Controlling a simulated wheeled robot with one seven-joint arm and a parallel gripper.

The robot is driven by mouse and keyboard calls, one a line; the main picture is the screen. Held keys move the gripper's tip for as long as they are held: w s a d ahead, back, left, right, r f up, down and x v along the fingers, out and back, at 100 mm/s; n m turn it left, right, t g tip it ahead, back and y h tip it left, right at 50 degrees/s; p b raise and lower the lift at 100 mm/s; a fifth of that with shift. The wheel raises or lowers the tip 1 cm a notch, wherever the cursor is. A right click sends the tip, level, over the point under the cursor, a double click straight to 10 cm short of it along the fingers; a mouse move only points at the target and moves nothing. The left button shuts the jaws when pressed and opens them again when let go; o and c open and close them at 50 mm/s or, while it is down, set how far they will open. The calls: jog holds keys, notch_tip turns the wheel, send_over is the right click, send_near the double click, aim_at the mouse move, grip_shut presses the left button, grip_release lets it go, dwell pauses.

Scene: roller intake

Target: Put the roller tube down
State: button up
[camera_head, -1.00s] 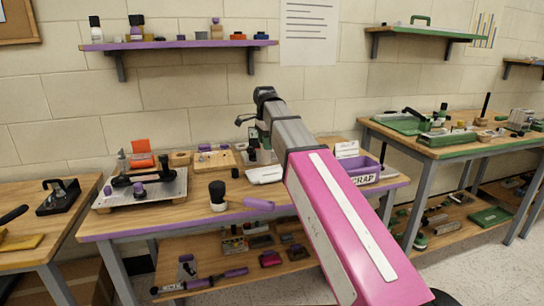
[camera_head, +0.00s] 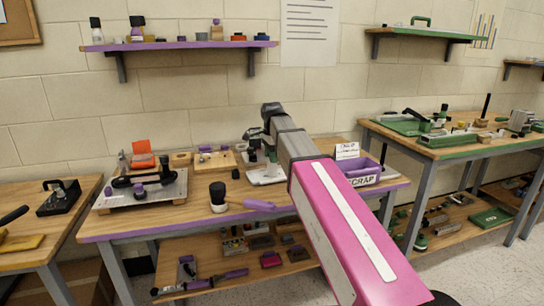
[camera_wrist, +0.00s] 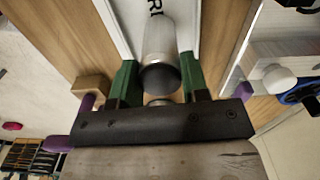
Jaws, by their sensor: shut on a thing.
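The roller tube (camera_wrist: 160,50) is a grey metal cylinder with a dark end ring. In the wrist view it sits between the green fingers of my gripper (camera_wrist: 155,82), which is shut on it. Behind it is a white tray (camera_wrist: 120,20) with partly hidden black lettering. I cannot tell whether the tube touches the tray. In the head view the white tray (camera_head: 265,176) lies on the purple-edged bench, and my gripper (camera_head: 270,158) is just above it, partly hidden by my arm. The tube cannot be made out clearly there.
A purple scrap bin (camera_head: 362,179) stands right of the tray. A wooden block board (camera_head: 214,161) and a metal fixture plate (camera_head: 150,196) are farther left.

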jog(key=o, duration=1)
notch_tip(320, 180, up, 12)
jog(key=shift+r, duration=0.1)
jog(key=shift+s, duration=0.1)
